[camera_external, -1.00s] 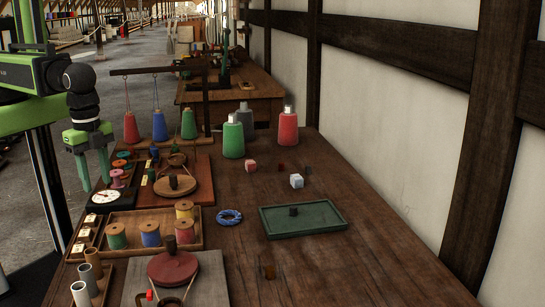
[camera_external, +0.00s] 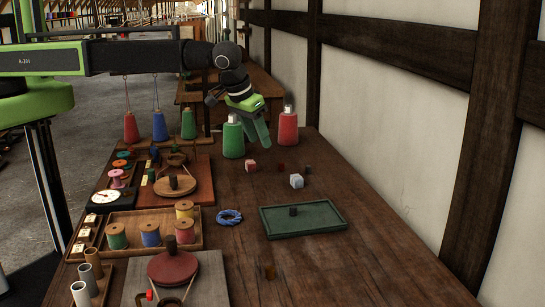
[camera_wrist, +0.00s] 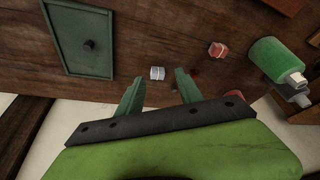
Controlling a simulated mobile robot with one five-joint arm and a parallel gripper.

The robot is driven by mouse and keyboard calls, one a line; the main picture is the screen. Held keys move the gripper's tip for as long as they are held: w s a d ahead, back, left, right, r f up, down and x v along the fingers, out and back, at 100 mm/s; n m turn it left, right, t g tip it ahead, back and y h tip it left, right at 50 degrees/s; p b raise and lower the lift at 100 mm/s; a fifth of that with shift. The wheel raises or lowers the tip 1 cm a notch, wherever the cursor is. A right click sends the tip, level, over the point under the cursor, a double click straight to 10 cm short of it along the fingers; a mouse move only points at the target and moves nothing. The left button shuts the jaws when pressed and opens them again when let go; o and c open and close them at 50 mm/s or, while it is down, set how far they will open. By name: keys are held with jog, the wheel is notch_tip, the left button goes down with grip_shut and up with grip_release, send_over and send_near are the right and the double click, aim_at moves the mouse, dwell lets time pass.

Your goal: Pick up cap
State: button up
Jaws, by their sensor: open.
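No object here is plainly a cap, so I cannot tell which one it is. A small dark stub (camera_external: 293,211) stands in the green tray (camera_external: 325,230); it also shows in the wrist view (camera_wrist: 89,45). Another small dark piece (camera_external: 308,169) lies near the pink cube (camera_external: 251,166) and the pale cube (camera_external: 297,181). My gripper (camera_external: 259,138) is open and empty, above the table's far part near the green bottle (camera_external: 233,138). In the wrist view, the pale cube (camera_wrist: 157,73) shows between and beyond my spread fingertips (camera_wrist: 159,78), with nothing held.
A red bottle (camera_external: 288,130) stands right of the green one. A blue ring (camera_external: 229,217) lies left of the tray. Wooden trays with spools (camera_external: 150,235) and round fixtures (camera_external: 175,186) fill the table's left side. A timber-framed wall runs along the right. The right front is mostly clear.

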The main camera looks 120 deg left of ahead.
jog(key=n, duration=0.2)
send_near(282, 163)
jog(key=f+b, duration=0.1)
jog(key=b, duration=0.2)
jog(key=f+b, duration=0.1)
jog(key=b, duration=0.3)
jog(key=f+b, duration=0.1)
jog(key=b, duration=0.2)
jog(key=shift+w+f+g+b, duration=0.2)
jog(key=shift+w+g+b, duration=0.1)
jog(key=shift+w+b, duration=0.05)
jog(key=shift+a+f, duration=0.1)
jog(key=shift+f, duration=0.15)
jog(key=shift+a, duration=0.1)
jog(key=b+x, duration=0.5)
jog(key=shift+a, duration=0.3)
jog(key=shift+r, duration=0.25)
grip_shut()
